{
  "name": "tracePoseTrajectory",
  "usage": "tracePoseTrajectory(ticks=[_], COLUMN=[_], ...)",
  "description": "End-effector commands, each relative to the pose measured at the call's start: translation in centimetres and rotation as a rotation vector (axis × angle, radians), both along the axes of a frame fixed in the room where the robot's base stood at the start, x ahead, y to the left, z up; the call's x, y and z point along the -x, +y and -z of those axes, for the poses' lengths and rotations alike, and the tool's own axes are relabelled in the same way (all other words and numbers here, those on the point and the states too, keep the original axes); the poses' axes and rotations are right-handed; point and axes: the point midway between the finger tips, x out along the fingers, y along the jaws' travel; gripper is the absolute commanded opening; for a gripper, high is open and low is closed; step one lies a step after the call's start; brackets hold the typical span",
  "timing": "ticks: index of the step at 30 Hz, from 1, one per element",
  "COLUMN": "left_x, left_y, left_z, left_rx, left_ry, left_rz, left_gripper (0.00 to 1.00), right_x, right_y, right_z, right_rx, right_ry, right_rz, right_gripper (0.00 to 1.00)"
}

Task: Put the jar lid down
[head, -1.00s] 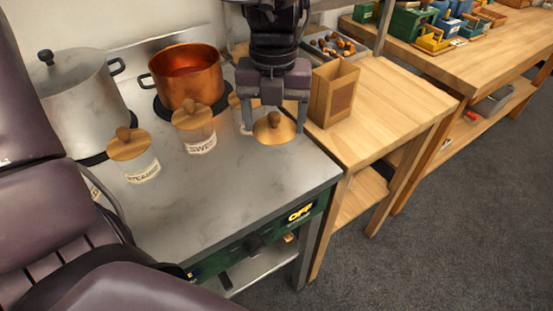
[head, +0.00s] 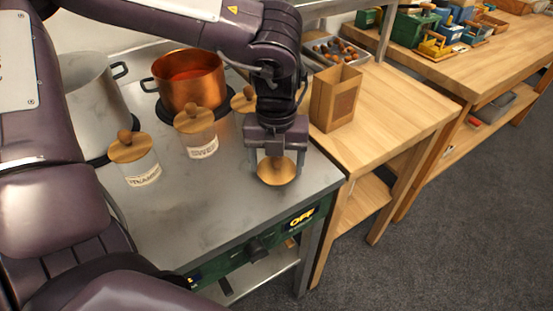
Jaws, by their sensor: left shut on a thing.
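My left gripper (head: 276,167) points down over the right front part of the steel stove top (head: 215,215). It is shut on a round wooden jar lid (head: 276,175), which sits between and just below the fingertips. I cannot tell whether the lid touches the steel. Its knob is mostly hidden by the gripper. Two labelled glass jars with wooden knobbed lids stand to the left: the left jar (head: 143,172) and the middle jar (head: 202,144). A third wooden lid (head: 242,103) shows behind my gripper, with what is under it mostly hidden. My right gripper is out of view.
A copper pot (head: 190,84) and a large grey pot (head: 95,105) stand at the back left. The steel around the lid is clear.

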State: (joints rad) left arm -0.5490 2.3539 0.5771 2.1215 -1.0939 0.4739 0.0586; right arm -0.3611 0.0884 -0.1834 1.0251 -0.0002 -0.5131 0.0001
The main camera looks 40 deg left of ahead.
Motion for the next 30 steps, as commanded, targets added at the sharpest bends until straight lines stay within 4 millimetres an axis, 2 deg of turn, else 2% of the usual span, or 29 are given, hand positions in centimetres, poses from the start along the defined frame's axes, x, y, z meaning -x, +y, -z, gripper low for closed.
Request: tracePoseTrajectory(ticks=[4, 5, 9, 21, 26, 30], left_x=[0.0, 0.0, 0.0, 0.0, -0.1, -0.1], left_y=[0.0, 0.0, 0.0, 0.0, 0.0, 0.0], left_z=[0.3, 0.2, 0.2, -0.5, -3.4, -6.6], left_rx=[0.000, 0.000, 0.000, 0.000, 0.000, -0.001], left_ry=[0.000, 0.000, 0.000, -0.001, -0.007, -0.006], left_rz=[0.000, 0.000, 0.000, 0.000, -0.001, 0.000], left_gripper=[0.50, 0.76, 0.94, 0.94, 0.94, 0.94], right_x=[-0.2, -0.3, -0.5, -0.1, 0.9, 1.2], right_y=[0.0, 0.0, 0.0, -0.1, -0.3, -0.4], right_z=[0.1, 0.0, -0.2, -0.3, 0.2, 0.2], right_rx=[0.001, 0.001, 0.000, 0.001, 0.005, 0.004], right_ry=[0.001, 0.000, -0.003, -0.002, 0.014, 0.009], right_rz=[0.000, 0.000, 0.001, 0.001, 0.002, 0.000], right_gripper=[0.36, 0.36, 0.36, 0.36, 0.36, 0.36])
